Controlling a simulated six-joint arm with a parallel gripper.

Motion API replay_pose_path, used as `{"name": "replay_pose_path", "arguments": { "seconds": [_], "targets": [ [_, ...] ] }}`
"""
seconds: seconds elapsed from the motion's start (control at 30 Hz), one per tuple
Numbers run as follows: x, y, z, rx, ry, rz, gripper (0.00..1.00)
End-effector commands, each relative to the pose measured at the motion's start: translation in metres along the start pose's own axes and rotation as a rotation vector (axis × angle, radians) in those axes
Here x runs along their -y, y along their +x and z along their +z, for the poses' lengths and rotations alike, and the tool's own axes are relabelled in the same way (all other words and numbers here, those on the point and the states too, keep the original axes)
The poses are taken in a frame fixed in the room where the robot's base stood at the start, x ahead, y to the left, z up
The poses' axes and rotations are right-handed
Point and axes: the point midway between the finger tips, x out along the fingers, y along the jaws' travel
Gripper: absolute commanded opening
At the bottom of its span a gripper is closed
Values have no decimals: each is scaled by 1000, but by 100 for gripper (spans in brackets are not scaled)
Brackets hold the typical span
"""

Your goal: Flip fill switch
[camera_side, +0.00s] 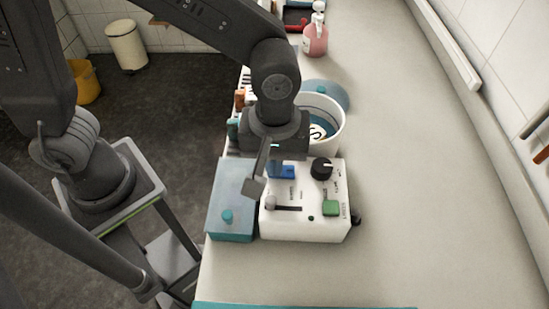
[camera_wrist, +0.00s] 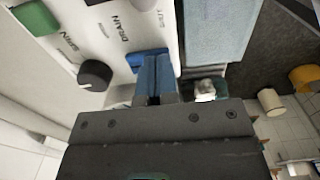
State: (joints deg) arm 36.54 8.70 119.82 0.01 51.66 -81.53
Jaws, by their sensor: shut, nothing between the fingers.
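A white control box (camera_side: 300,225) stands on the counter. It carries a blue rocker switch (camera_side: 282,172), a black knob (camera_side: 322,168), a green button (camera_side: 330,208) and a slider (camera_side: 284,207). I cannot read which label belongs to the blue switch. My gripper (camera_wrist: 156,72) is shut and empty, pointing down at the blue switch (camera_wrist: 146,57) in the wrist view. The fingers cover part of the switch, and I cannot tell whether they touch it. In the side view the gripper body hides most of the fingers.
A teal box (camera_side: 228,198) adjoins the control box on the left. A white tub (camera_side: 337,130) stands just behind, with a teal lid (camera_side: 327,94) beyond. A pink bottle (camera_side: 315,40) stands farther back. The counter to the right is clear.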

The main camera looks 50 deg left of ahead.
Motion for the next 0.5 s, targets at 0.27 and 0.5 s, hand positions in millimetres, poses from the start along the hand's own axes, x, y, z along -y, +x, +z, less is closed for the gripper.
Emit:
{"name": "replay_pose_path", "arguments": {
  "seconds": [0.27, 0.5],
  "targets": [
    [0, 2, 0, 0, 0, -1, 0],
    [1, 7, 0, 0, 0, -1, 0]
  ]
}}
